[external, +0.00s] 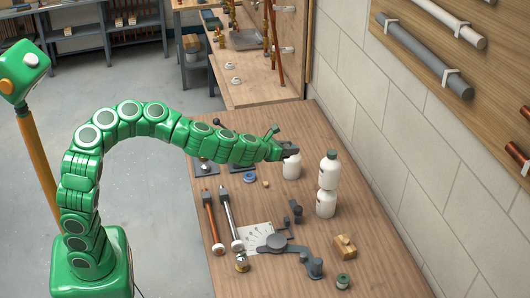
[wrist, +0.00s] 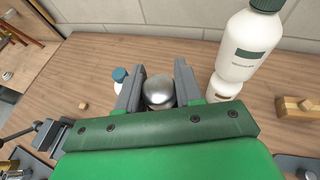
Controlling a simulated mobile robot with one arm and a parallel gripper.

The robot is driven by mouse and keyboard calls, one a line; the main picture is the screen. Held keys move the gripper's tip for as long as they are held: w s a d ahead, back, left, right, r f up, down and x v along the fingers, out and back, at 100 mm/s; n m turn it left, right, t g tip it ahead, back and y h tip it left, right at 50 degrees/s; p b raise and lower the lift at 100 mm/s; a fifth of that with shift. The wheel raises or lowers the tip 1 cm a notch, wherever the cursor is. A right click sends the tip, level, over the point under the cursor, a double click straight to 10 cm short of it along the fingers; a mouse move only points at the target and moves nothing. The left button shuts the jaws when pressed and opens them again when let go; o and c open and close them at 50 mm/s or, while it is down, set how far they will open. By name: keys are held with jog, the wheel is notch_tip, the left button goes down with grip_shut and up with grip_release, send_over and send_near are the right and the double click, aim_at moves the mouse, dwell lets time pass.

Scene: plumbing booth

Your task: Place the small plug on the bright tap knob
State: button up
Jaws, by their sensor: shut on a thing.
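My gripper (external: 291,149) is above the right part of the workbench, at the end of the outstretched arm. In the wrist view, my gripper (wrist: 158,80) is shut on a shiny silver rounded thing (wrist: 159,92). Its lower part is hidden by the green gripper body, and I cannot tell whether it is the plug. A small tan piece (external: 266,184) lies on the bench, and it shows at left in the wrist view (wrist: 82,105). A shiny brass-coloured round fitting (external: 241,264) stands near the front-left of the bench; I cannot tell if it is the tap knob.
Pipes (external: 229,217), a grey clamp-like tool (external: 291,245) and a wooden block (external: 344,246) lie nearer.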

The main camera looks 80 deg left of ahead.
notch_tip(320, 180, up, 3)
jog(key=shift+r, duration=0.1)
jog(key=d+r+m+t+h, duration=0.1)
jog(key=d+m+h, duration=0.45)
jog(key=d, duration=0.35)
jog(key=m+g+h, duration=1)
jog(key=m+h, duration=0.3)
jog(key=m, duration=0.1)
send_over(244, 258)
notch_tip(244, 258, down, 11)
jog(key=shift+y, duration=0.35)
jog(key=shift+f, duration=4.7)
jog(key=shift+f, duration=0.1)
jog(key=o, duration=1)
jog(key=shift+o, duration=0.2)
